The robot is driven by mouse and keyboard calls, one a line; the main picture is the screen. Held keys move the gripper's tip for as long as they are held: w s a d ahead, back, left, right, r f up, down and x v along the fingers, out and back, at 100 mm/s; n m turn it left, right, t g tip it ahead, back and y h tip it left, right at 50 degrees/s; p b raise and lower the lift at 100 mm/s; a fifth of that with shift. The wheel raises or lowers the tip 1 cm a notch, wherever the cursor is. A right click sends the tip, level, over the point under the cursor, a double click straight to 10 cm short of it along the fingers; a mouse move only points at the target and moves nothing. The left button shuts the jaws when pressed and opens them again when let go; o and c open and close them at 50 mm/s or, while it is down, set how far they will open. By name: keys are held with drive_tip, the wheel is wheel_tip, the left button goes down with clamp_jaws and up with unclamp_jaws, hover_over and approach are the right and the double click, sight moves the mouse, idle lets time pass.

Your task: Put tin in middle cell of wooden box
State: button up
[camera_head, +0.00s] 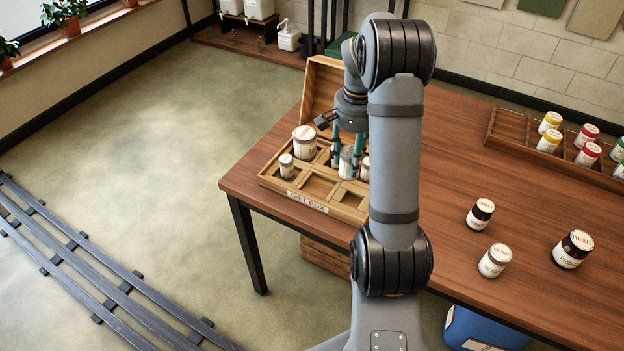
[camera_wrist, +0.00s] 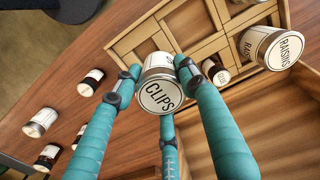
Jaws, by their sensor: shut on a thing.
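A pale tin labelled CLIPS (camera_wrist: 160,88) is held between the teal fingers of my gripper (camera_wrist: 158,72). In the head view the tin (camera_head: 347,163) shows over the back part of the wooden box (camera_head: 307,201), partly behind a finger. My gripper (camera_head: 346,158) is shut on it. I cannot tell whether the tin touches the box floor. The wrist view also shows the box (camera_wrist: 128,42) with several bare cells. In the head view, bare cells show in the middle and front right.
In the box stand a large pale tin (camera_head: 304,142), a small tin (camera_head: 286,167) and another tin (camera_head: 365,170), partly hidden by my arm. The box's raised lid (camera_head: 322,88) stands behind. Three jars, one here (camera_head: 494,261), stand on the table's right, before a divided tray (camera_head: 506,133).

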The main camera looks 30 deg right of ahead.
drive_tip(key=w+a+f, duration=0.2)
drive_tip(key=w+a, duration=0.1)
drive_tip(key=w+a+f+p, duration=0.1)
drive_tip(key=w+a+f, duration=0.1)
drive_tip(key=w+f, duration=0.1)
drive_tip(key=shift+a, duration=0.4)
drive_tip(key=shift+c, duration=0.2)
drive_tip(key=shift+f+p, duration=0.4)
drive_tip(key=shift+f, duration=1.6)
drive_tip(key=shift+f, duration=0.15)
drive_tip(key=o, duration=1.2)
drive_tip(key=shift+o, duration=0.2)
wheel_tip(320, 180, up, 12)
drive_tip(key=shift+r, duration=0.2)
